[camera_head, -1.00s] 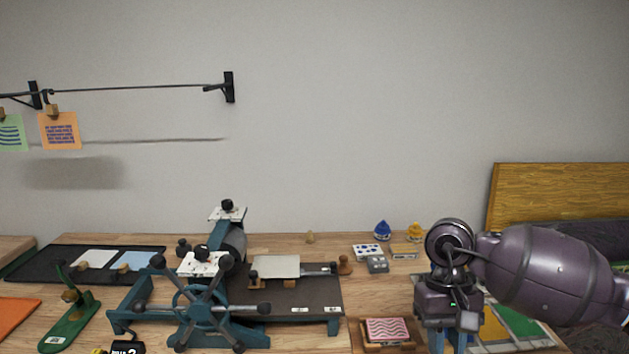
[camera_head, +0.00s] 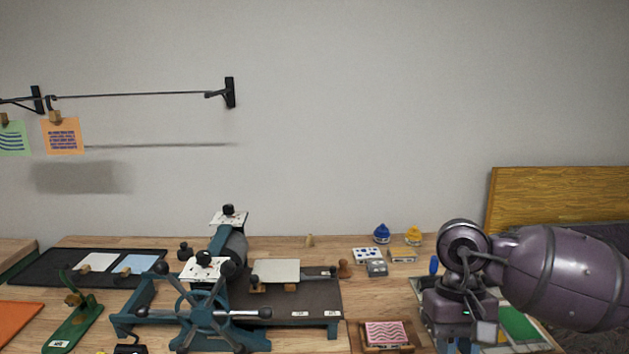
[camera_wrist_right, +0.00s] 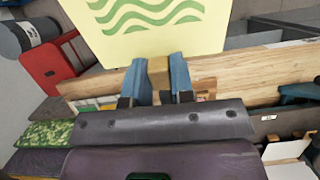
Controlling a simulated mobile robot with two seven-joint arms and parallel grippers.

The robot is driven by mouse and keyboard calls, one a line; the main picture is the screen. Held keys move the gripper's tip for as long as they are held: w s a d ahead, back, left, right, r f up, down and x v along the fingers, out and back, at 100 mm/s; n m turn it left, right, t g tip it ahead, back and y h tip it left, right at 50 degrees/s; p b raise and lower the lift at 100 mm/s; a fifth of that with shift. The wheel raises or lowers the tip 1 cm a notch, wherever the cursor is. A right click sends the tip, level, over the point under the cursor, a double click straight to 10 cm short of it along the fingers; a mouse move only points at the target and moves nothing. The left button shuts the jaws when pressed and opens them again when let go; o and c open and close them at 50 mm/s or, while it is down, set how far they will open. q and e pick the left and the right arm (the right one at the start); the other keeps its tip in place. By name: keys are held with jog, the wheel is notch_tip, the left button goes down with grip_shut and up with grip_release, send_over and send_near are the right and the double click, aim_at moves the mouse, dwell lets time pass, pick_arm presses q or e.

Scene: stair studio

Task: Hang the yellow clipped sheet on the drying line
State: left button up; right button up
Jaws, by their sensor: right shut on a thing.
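The yellow sheet (camera_wrist_right: 150,30) has green wavy lines and fills the top of the right wrist view. A wooden clip (camera_wrist_right: 158,73) is at its lower edge in that view. My right gripper (camera_wrist_right: 158,75) is shut on this clip, between its blue fingers. In the head view my right gripper (camera_head: 457,342) is at the lower right, above the table, with its fingertips cut off; the sheet cannot be made out there. The drying line (camera_head: 150,94) runs along the wall at the upper left. My left gripper is not in view.
A green sheet (camera_head: 14,138) and an orange sheet (camera_head: 63,138) hang at the line's left; its right part is bare up to the bracket (camera_head: 229,92). A teal press (camera_head: 205,305) stands below. A wooden tray (camera_head: 363,340) with a pink print is left of my gripper.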

jog(key=shift+s+d+r+p, duration=0.15)
jog(key=shift+s+r, duration=0.15)
jog(key=shift+s, duration=0.75)
jog(key=shift+s+a+r+p, duration=0.15)
jog(key=shift+s+r, duration=0.2)
jog(key=shift+s, duration=0.7)
jog(key=shift+s+d+r+p, duration=0.15)
jog(key=shift+s+r, duration=0.15)
jog(key=shift+s, duration=0.75)
